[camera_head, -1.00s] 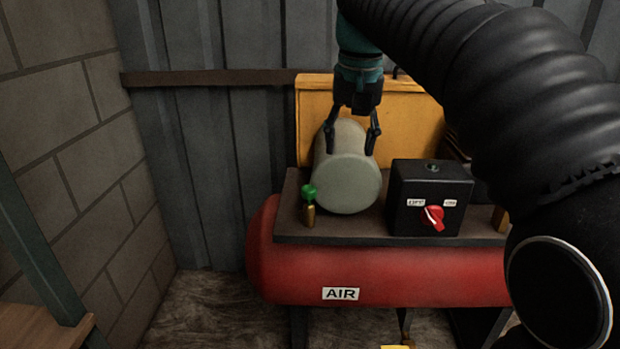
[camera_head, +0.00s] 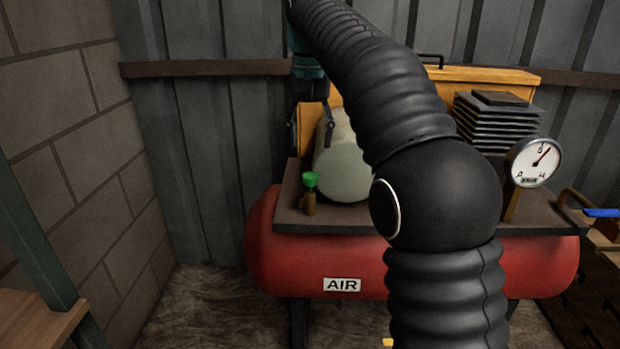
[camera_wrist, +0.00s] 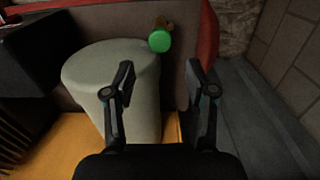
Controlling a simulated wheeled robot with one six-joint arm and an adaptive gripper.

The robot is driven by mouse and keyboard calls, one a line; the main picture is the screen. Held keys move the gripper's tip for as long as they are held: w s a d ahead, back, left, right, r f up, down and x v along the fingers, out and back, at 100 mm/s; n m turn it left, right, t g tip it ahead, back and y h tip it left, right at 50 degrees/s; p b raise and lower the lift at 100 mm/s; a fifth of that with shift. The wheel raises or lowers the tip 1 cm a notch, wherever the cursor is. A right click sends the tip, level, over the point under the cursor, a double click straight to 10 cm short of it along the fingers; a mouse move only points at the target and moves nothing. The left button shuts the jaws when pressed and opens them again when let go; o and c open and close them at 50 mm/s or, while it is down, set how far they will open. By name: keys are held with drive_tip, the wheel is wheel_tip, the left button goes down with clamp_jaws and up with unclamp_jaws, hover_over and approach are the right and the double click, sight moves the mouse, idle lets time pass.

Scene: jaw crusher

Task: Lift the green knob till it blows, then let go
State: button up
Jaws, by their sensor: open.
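The green knob (camera_head: 311,180) sits on top of a small brass valve (camera_head: 309,204) at the left end of the compressor's dark top plate. In the wrist view the knob (camera_wrist: 160,41) is near the top centre, beyond my fingertips, with part of the brass body behind it. My gripper (camera_head: 314,143) is open and empty, pointing down, above and behind the knob, beside the pale cylinder. In the wrist view my gripper (camera_wrist: 159,78) has its fingers spread wide, and nothing is between them at their tips.
The pale cylinder (camera_head: 342,165) stands close right of the knob. The red air tank (camera_head: 310,262) lies below the plate. A gauge (camera_head: 535,162) and a finned block (camera_head: 500,122) are at the right. My arm hides the middle of the compressor. Left of the knob is free space.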

sight(310, 174)
wheel_tip(310, 174, down, 8)
drive_tip(key=shift+r+b, duration=0.1)
drive_tip(key=shift+b, duration=0.95)
clamp_jaws()
